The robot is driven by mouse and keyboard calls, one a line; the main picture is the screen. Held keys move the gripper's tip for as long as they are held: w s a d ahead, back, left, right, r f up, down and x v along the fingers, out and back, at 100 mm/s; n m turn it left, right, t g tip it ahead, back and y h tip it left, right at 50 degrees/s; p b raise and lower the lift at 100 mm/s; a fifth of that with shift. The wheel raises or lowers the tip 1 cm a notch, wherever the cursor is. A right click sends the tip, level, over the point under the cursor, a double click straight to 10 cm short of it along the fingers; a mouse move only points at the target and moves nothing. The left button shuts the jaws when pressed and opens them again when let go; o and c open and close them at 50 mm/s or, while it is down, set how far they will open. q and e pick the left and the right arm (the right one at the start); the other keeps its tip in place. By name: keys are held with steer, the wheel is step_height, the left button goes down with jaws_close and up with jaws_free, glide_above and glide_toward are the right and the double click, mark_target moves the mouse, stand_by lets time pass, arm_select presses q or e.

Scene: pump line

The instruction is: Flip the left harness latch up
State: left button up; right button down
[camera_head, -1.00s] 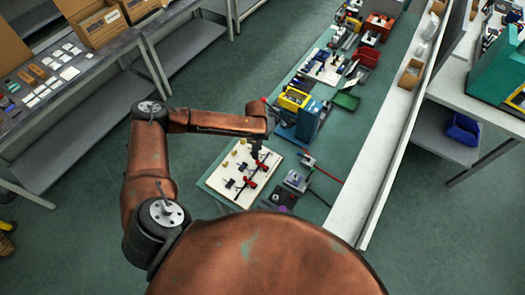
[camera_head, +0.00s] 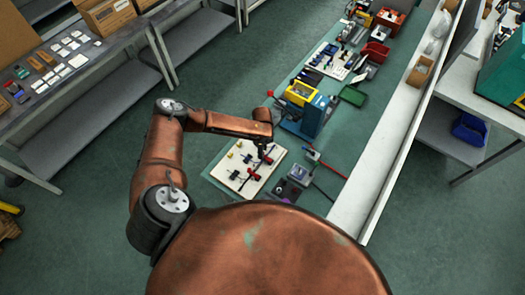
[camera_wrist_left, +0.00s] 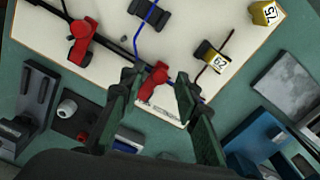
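A pale harness board (camera_head: 232,184) lies on the green bench top with two red latches, black and blue cables, clips and yellow tags. One red latch (camera_wrist_left: 153,82) shows in the wrist view between the fingertips of my left gripper (camera_wrist_left: 157,97), which is open; whether they touch it I cannot tell. The other red latch (camera_wrist_left: 80,40) is up and to the left in that view, apart from the fingers. In the head view my left gripper (camera_head: 262,147) is over the board's upper right side. I cannot tell which latch is the left one. My right gripper is out of view.
A blue box (camera_head: 314,117) and a yellow bin (camera_head: 300,92) stand beyond the board. Small devices (camera_head: 299,173) and a red-handled tool (camera_head: 312,153) lie to its right. A white ledge (camera_head: 380,150) runs along the bench's right side.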

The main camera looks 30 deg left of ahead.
arm_select(q)
jaws_close()
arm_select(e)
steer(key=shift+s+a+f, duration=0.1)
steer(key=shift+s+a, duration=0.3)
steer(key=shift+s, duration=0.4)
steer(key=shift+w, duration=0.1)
